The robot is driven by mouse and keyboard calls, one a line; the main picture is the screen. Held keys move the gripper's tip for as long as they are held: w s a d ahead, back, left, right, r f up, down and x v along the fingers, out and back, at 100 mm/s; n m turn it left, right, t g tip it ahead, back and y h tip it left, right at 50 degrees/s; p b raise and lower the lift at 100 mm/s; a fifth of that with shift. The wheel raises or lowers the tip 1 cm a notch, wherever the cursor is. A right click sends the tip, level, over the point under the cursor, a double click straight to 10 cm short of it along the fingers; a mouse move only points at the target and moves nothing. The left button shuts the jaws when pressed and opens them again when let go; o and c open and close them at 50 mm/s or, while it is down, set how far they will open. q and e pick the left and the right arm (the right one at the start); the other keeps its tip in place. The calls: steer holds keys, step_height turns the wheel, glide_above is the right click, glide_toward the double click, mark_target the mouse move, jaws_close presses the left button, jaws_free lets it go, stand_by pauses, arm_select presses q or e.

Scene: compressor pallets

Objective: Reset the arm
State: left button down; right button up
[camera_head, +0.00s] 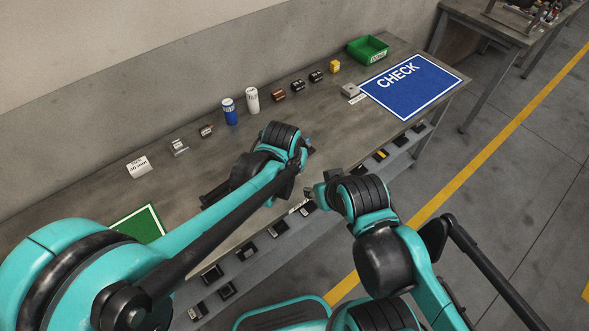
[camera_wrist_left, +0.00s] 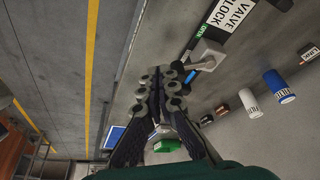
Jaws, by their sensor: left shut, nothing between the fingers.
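My left gripper (camera_wrist_left: 160,84) is in the left wrist view with its two dark fingers brought together and nothing between them. It is above the front part of the workbench (camera_head: 400,70).
A blue CHECK mat (camera_head: 420,95) and green bin (camera_head: 368,50) are at the bench's far right. A blue can (camera_head: 229,113), a white can (camera_head: 252,101) and several small parts line the back. A green mat (camera_head: 138,224) lies at left. A lower shelf holds small dark blocks.

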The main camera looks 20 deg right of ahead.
arm_select(q)
steer(key=shift+s+a+r, duration=0.1)
steer(key=shift+s+r, duration=0.1)
steer(key=shift+r, duration=0.35)
steer(key=s+a+r+n+t, duration=0.1)
steer(key=s+a, duration=0.3)
steer(key=a, duration=0.6)
steer(key=s+a+r+n+t+y+b, duration=0.1)
steer(key=s+a+n, duration=0.2)
steer(key=a, duration=0.8)
steer(key=s+a+r+n+t+y+b, duration=0.1)
steer(key=s+a, duration=0.3)
steer(key=a, duration=0.7)
steer(key=shift+s+r+n, duration=0.3)
steer(key=shift+r+n, duration=0.3)
steer(key=shift+n, duration=0.1)
